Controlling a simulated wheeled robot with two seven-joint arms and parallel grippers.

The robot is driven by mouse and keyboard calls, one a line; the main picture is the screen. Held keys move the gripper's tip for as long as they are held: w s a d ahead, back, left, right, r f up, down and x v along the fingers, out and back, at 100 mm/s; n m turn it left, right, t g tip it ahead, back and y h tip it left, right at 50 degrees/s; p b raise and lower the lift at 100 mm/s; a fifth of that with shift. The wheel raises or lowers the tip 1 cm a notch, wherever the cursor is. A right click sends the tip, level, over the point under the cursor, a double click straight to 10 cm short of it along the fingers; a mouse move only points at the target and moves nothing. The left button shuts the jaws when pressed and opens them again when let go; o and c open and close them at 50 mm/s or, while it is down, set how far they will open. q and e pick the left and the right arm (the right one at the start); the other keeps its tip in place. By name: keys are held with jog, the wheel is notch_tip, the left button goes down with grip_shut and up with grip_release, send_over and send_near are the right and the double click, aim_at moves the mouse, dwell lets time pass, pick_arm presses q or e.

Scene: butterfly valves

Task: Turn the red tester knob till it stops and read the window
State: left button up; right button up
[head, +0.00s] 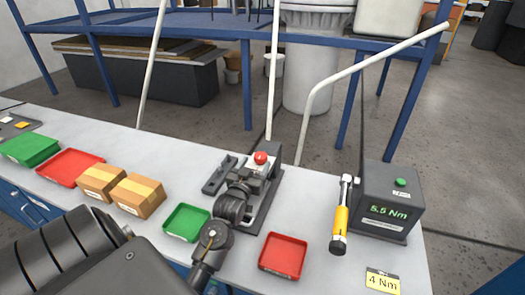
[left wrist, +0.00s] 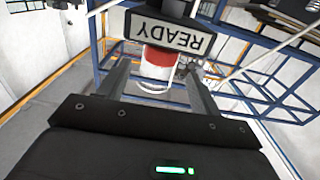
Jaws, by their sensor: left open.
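The red tester knob (head: 261,158) stands on a pale block of the dark tester (head: 268,205) at mid bench. In the left wrist view the red knob (left wrist: 158,62) shows between my fingers, with the window (left wrist: 170,32) beside it reading READY upside down. My left gripper (left wrist: 158,82) is open, one finger on each side of the knob; I cannot tell whether either touches it. In the head view my dark left wrist covers part of the tester. My right gripper is not in view.
A grey box (head: 390,193) showing 5.5 Nm, a yellow-handled wrench (head: 341,222) and a 4 Nm card (head: 382,281) are at right. A red tray (head: 283,256) and green tray (head: 186,222) flank the tester's front. Cartons (head: 138,194) and more trays stand left.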

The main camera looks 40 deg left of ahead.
aim_at(262, 153)
pick_arm(q)
jog(key=p+x, duration=0.1)
jog(key=x, duration=0.5)
jog(key=shift+w+a+p, duration=0.15)
jog(key=shift+p, duration=0.2)
jog(key=shift+x, duration=0.8)
jog(key=shift+f, duration=0.15)
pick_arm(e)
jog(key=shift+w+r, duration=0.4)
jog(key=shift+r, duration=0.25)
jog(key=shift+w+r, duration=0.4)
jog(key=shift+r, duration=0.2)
pick_arm(q)
jog(key=c, duration=1)
